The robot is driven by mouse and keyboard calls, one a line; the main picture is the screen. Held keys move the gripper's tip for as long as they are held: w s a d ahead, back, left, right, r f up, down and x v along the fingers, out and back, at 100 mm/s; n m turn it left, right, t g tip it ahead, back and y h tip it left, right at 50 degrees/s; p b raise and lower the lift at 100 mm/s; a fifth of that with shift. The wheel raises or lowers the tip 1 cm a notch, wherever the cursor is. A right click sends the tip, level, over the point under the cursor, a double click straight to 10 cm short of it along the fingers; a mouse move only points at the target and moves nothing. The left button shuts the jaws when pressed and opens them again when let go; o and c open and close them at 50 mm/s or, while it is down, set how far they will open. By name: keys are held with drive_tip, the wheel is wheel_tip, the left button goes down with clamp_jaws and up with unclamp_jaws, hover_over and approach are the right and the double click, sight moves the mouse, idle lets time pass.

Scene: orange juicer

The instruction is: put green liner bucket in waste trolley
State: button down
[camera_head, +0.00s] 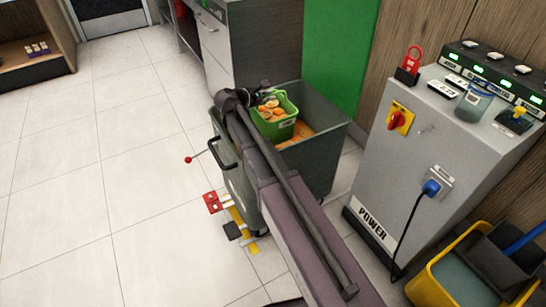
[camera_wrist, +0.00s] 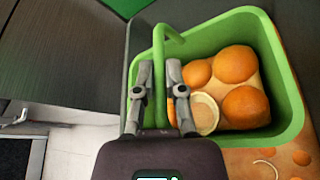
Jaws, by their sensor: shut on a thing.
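The green liner bucket (camera_head: 264,128) holds orange peels and pulp. In the head view it is at the opening of the grey waste trolley (camera_head: 322,143), over the orange waste inside; I cannot tell whether it touches that waste. In the wrist view the bucket (camera_wrist: 288,84) fills the upper right, tilted in the picture, with its handle at the left. My gripper (camera_wrist: 161,85) is shut on the bucket's handle or near rim, with one finger on each side of the green strip. In the head view my arm hides the trolley's near side and most of the gripper.
A grey power cabinet (camera_head: 419,180) with a red switch and blue plug stands right of the trolley. A yellow mop bucket (camera_head: 452,285) is at the lower right. A dark counter (camera_head: 262,45) stands behind. Pedals (camera_head: 232,230) are at the trolley's foot. The tiled floor at left is clear.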

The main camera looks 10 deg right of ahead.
wheel_tip(320, 180, down, 6)
drive_tip(key=b, duration=0.6)
drive_tip(key=shift+f, duration=0.25)
idle(0.4)
drive_tip(key=shift+f+b, duration=1.8)
drive_tip(key=shift+b, duration=0.25)
drive_tip(key=shift+f+b, duration=0.6)
drive_tip(key=c, duration=0.7)
unclamp_jaws()
drive_tip(key=shift+r, duration=0.15)
